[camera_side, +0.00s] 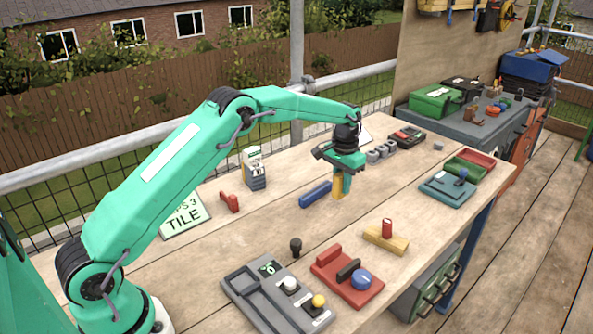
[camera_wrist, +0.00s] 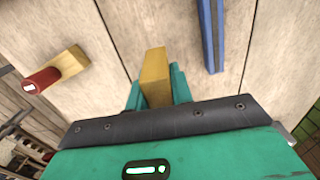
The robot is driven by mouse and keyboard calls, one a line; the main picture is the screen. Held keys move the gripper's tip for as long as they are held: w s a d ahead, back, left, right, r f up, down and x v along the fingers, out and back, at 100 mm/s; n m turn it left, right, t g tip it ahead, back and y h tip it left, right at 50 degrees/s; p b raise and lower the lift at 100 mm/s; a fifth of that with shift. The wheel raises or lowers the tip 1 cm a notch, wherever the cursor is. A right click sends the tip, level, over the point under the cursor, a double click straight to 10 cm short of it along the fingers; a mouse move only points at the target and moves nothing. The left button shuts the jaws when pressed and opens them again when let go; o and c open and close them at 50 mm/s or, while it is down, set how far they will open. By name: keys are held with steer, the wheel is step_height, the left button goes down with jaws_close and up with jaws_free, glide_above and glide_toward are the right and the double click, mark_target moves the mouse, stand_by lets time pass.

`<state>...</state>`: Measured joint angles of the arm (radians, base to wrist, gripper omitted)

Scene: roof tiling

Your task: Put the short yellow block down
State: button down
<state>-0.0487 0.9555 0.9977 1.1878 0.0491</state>
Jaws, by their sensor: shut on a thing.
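The short yellow block (camera_side: 338,188) is upright between the fingers of my gripper (camera_side: 343,181), its lower end at or just above the wooden bench. I cannot tell whether it touches. In the wrist view the block (camera_wrist: 153,66) sticks out between the two green fingers of my gripper (camera_wrist: 155,92), which are shut on it. A blue bar (camera_side: 315,194) lies on the bench just left of the block; it also shows in the wrist view (camera_wrist: 210,35).
A yellow block with a red cylinder (camera_side: 386,241) lies towards the front right. A red tray (camera_side: 345,280) and a grey tray (camera_side: 262,295) stand at the front. A teal tray (camera_side: 448,189) is to the right. Bare bench (camera_side: 390,190) lies between them.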

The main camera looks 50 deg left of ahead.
mark_target(341, 194)
steer(key=shift+f, duration=2.05)
steer(key=shift+f, duration=0.15)
steer(key=c, duration=1.2)
jaws_free()
steer(key=shift+c, duration=0.2)
step_height(341, 194, up, 11)
steer(key=shift+r, duration=0.7)
steer(key=shift+r, duration=0.1)
